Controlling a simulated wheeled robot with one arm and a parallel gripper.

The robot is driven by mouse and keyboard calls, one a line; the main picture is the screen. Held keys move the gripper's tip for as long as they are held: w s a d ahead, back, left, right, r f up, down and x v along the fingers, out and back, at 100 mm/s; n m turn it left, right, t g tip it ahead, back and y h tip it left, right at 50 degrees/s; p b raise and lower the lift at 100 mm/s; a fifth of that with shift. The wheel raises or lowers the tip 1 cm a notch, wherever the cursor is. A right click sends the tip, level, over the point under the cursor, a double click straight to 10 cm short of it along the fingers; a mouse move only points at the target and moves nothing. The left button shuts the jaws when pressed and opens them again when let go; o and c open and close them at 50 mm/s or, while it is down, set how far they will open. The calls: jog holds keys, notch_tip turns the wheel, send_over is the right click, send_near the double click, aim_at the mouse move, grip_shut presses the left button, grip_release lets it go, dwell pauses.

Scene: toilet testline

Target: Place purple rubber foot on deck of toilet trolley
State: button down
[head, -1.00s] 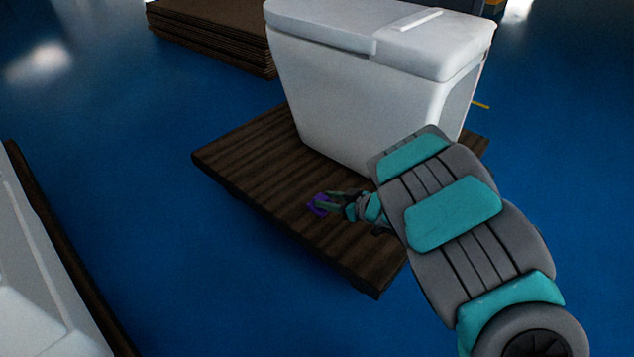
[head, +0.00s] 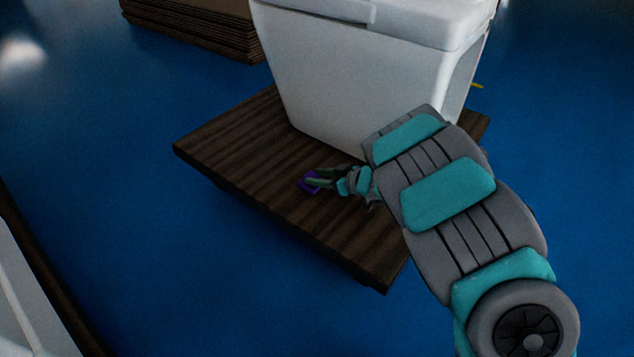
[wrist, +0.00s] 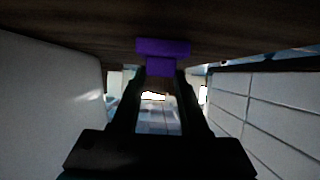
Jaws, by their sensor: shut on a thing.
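The purple rubber foot (head: 309,183) is at the tips of my gripper (head: 318,181), over the wooden deck (head: 250,150) of the toilet trolley. My gripper is shut on the foot. In the wrist view the purple foot (wrist: 163,52) sits between the dark fingertips (wrist: 160,76), close against the brown deck surface (wrist: 60,25). Whether the foot touches the deck I cannot tell. The white toilet (head: 365,80) stands on the back part of the deck, behind my gripper.
A stack of brown boards (head: 195,25) lies at the back left. Another white item with a dark edge (head: 30,290) is at the lower left. Blue floor (head: 100,120) is open left of the trolley. The deck's front part is bare.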

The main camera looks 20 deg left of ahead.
dwell(0.3)
jog(key=shift+c, duration=2.1)
grip_release()
jog(key=p+v, duration=0.2)
jog(key=v, duration=1)
jog(key=shift+r, duration=0.15)
